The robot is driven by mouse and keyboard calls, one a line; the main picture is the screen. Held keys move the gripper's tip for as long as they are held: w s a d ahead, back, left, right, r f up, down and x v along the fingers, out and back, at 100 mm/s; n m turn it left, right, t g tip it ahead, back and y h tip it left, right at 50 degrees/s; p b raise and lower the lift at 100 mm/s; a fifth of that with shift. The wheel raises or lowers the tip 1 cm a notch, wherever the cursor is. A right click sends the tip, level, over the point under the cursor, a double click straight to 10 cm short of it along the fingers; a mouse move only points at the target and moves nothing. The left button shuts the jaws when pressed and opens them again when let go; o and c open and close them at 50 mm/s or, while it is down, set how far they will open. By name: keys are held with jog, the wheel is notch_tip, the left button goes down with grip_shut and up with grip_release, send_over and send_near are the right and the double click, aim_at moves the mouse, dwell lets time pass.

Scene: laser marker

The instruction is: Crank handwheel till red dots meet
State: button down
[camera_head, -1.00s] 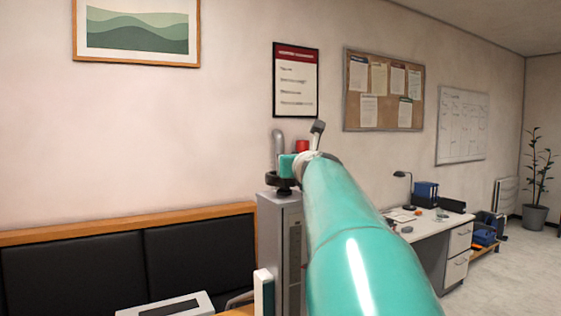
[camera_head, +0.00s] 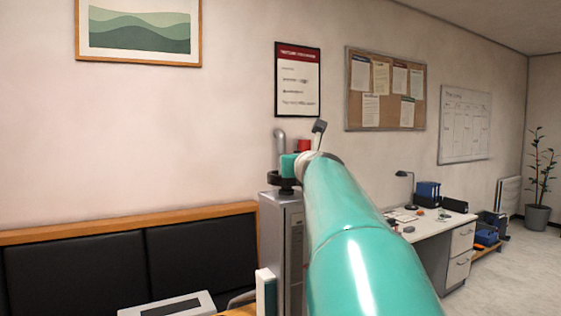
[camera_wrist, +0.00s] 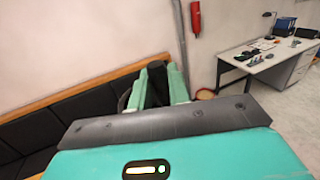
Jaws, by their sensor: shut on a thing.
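The handwheel (camera_head: 286,182), a dark ring, shows beside and just below my teal gripper (camera_head: 290,165) in the head view; my arm covers its surroundings. In the wrist view, my gripper (camera_wrist: 158,74) has its two teal fingers closed around a dark piece (camera_wrist: 157,84), which looks like part of the handwheel. The exact grip point is hard to make out. No red dots can be seen in either view, and the work surface under the laser is hidden.
A grey cabinet-like column (camera_head: 283,240) stands below the wheel, and a grey pipe (camera_head: 280,142) rises behind it. A black padded bench (camera_head: 75,270) runs along the wall at left. A pale device (camera_head: 175,305) sits at the bottom. A desk (camera_head: 425,228) stands at right, with open floor beyond.

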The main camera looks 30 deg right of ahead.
jog(key=shift+w+a+f, duration=0.2)
jog(key=shift+a, duration=0.15)
jog(key=c, duration=1.4)
grip_release()
jog(key=shift+w, duration=0.15)
jog(key=shift+o, duration=0.2)
jog(key=shift+d+r, duration=0.1)
jog(key=shift+d, duration=0.05)
